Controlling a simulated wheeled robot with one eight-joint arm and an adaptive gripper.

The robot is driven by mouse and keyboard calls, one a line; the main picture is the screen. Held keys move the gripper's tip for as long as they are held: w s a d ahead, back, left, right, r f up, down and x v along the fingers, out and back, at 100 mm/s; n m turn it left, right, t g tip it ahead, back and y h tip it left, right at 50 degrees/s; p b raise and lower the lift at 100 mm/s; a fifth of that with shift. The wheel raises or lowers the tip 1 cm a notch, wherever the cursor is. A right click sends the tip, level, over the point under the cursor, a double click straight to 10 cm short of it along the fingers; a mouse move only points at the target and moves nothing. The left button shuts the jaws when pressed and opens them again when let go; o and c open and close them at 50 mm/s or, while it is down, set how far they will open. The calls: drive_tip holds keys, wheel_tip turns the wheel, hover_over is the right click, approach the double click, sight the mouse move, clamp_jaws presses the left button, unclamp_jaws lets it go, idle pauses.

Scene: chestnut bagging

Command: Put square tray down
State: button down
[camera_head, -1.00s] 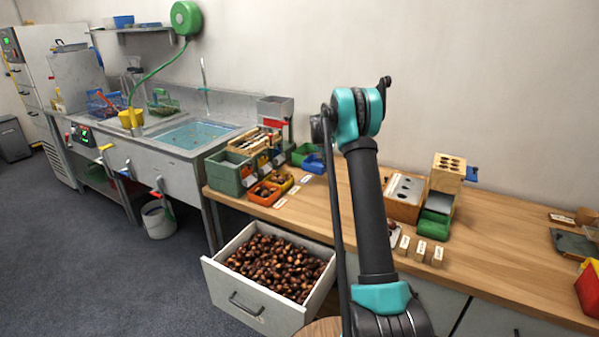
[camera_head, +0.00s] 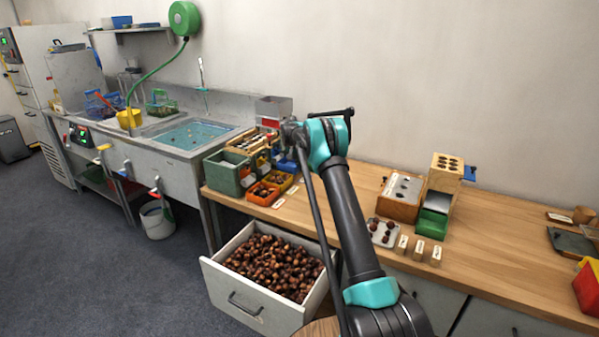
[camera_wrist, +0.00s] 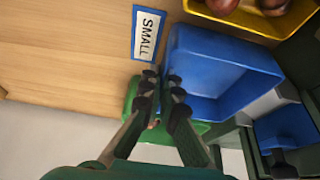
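A small pale square tray (camera_head: 372,229) with several dark chestnuts lies on the wooden bench, to the right of my arm in the head view. It is not visible in the wrist view. My gripper (camera_wrist: 162,80) shows in the wrist view with a narrow gap between its fingertips and nothing seen held. The fingertips are over the near edge of a blue bin (camera_wrist: 225,62), beside a SMALL label (camera_wrist: 148,33); contact cannot be told. In the head view the gripper cannot be made out clearly near the small bins.
A green bin (camera_wrist: 150,153) lies under the fingers, with a yellow bin (camera_wrist: 245,22) holding chestnuts nearby. A wooden box (camera_head: 402,197) and several labelled blocks (camera_head: 419,249) stand near the tray. An open drawer (camera_head: 243,302) of chestnuts juts out below.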

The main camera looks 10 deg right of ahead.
sight(300, 170)
drive_tip(key=shift+w+a+f, duration=0.15)
drive_tip(key=shift+f, duration=1.55)
drive_tip(key=shift+f, duration=0.1)
drive_tip(key=c, duration=1.7)
unclamp_jaws()
